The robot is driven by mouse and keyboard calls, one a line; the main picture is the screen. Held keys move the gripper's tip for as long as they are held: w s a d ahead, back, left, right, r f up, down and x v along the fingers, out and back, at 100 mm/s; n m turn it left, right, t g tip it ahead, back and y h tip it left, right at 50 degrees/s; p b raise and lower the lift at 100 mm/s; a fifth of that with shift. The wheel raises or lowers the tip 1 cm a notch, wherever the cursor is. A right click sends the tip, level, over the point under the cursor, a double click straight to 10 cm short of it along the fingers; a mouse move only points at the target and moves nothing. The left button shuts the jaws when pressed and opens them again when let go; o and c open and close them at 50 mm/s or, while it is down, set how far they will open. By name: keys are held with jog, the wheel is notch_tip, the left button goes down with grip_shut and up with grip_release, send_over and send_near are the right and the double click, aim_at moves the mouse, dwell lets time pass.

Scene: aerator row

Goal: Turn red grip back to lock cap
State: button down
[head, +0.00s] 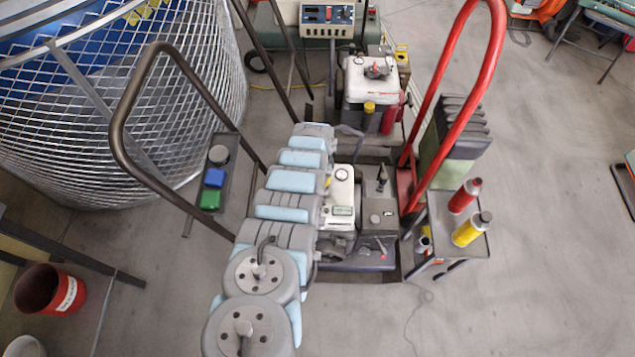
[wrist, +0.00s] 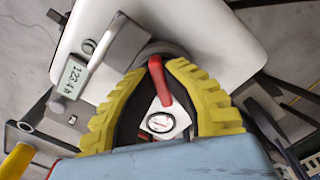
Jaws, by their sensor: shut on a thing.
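In the wrist view, the red grip (wrist: 158,80) stands between the two yellow-padded fingers of my gripper (wrist: 157,70). My gripper is shut on it, with the fingers bowed apart behind the tips. The dark round cap (wrist: 160,50) shows just past the fingertips, on a white tank or cover (wrist: 215,40); the fingers and grip hide part of it. I cannot tell whether the cap is locked. A small round gauge (wrist: 160,122) shows between the fingers. In the head view my arm hides the gripper and the grip.
A grey block (wrist: 125,43) and an hour-meter display (wrist: 75,75) sit left of the fingers. In the head view, a brown tube handle (head: 130,100) and a red handle (head: 470,90) rise either side of the machine. A side shelf holds red (head: 465,195) and yellow (head: 470,230) bottles.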

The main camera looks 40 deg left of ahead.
jog(key=m, duration=0.5)
jog(key=shift+a+f+m, duration=0.1)
jog(key=shift+m, duration=0.2)
jog(key=m, duration=0.4)
jog(key=shift+a+m+b, duration=0.1)
jog(key=shift+m+b, duration=0.2)
jog(key=shift+w+m, duration=0.1)
jog(key=shift+m, duration=0.2)
jog(key=c, duration=1.1)
grip_release()
jog(key=shift+r, duration=0.25)
